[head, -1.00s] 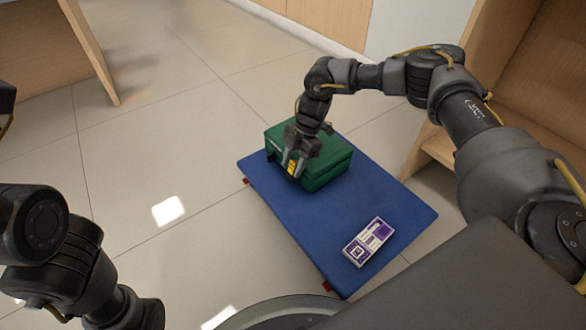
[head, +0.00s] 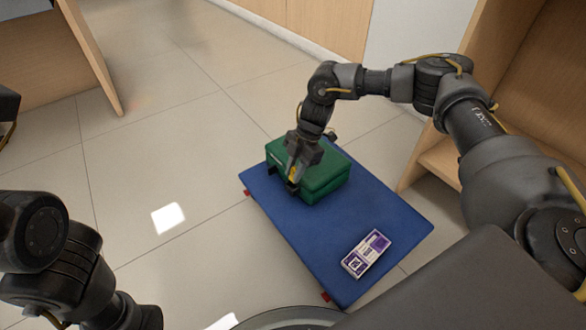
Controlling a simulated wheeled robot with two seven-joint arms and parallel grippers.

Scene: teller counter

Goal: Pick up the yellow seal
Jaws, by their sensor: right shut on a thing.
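The yellow seal (head: 293,173) shows as a small yellow patch between the fingers of my right gripper (head: 293,178). The right gripper is shut on it, at the near left side of a green case (head: 325,181). The fingers hide most of the seal, and I cannot tell whether it touches the case. My left arm shows at the lower left, but its gripper is outside the picture.
A purple and white box (head: 366,253) lies on the mat's near part. Wooden shelving (head: 532,85) stands close on the right. The mat between box and case is clear.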

